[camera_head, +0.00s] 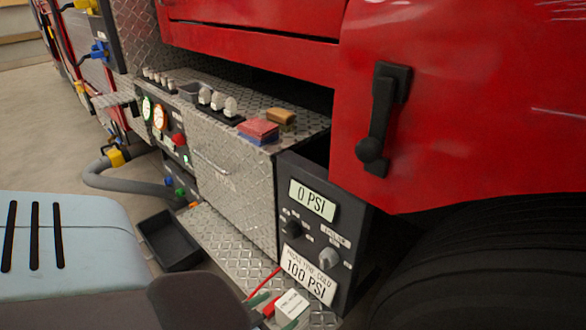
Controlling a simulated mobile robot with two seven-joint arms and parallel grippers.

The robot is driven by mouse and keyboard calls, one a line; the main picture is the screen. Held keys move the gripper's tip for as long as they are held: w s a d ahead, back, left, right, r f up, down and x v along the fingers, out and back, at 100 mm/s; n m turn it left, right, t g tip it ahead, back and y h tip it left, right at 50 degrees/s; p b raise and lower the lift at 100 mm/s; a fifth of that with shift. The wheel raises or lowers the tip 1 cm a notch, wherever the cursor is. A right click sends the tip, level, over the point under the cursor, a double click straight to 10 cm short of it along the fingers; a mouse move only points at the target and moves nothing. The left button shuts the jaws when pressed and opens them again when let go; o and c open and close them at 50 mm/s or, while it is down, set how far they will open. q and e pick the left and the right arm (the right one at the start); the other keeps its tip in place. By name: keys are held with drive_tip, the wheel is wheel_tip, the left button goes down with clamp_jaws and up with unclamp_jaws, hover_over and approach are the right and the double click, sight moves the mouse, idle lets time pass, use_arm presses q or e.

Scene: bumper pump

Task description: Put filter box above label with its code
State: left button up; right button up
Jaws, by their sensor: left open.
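A small white box (292,305) with dark print too small to read is low in the view, by the front edge of the diamond-plate step. It may be the filter box; I cannot tell. My left gripper (275,312), with its dark hand, reaches in from the lower left. Its green-tipped fingers are open close to the white box, and contact is unclear. A white label plate (308,273) reading 100 PSI is on the dark gauge panel (354,229), just above the white box. No filter code is readable. My right gripper is not in view.
A red-and-blue block (258,131) and a brown block (281,117) lie on the diamond-plate ledge (305,122). A black open tray (170,241) is left of the step. A grey hose (125,184) and the black tyre (490,270) flank the area.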

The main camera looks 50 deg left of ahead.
sight(297, 298)
use_arm(q)
drive_tip(key=shift+d+b+x, duration=0.15)
drive_tip(key=shift+d+x, duration=0.05)
drive_tip(key=shift+x, duration=1.05)
drive_tip(key=shift+d+b+x, duration=0.15)
drive_tip(key=shift+b+x, duration=0.05)
drive_tip(key=shift+x, duration=1)
drive_tip(key=shift+d+b+x, duration=0.15)
drive_tip(key=shift+d+x, duration=0.05)
drive_tip(key=shift+x, duration=1.05)
drive_tip(key=shift+w+r, duration=0.1)
drive_tip(key=shift+r, duration=0.05)
drive_tip(key=c, duration=1.5)
drive_tip(key=shift+r+p, duration=1.3)
drive_tip(key=shift+r, duration=0.6)
drive_tip(key=shift+s+d+r+p, duration=0.15)
drive_tip(key=shift+s+d, duration=0.95)
drive_tip(key=shift+s, duration=1.35)
drive_tip(key=shift+s+d+r+p, duration=0.1)
drive_tip(key=shift+s+d+r, duration=0.2)
drive_tip(key=shift+s+d, duration=1.45)
drive_tip(key=shift+s+d+r+p, duration=0.15)
drive_tip(key=shift+s+d, duration=0.25)
drive_tip(key=shift+s, duration=2.7)
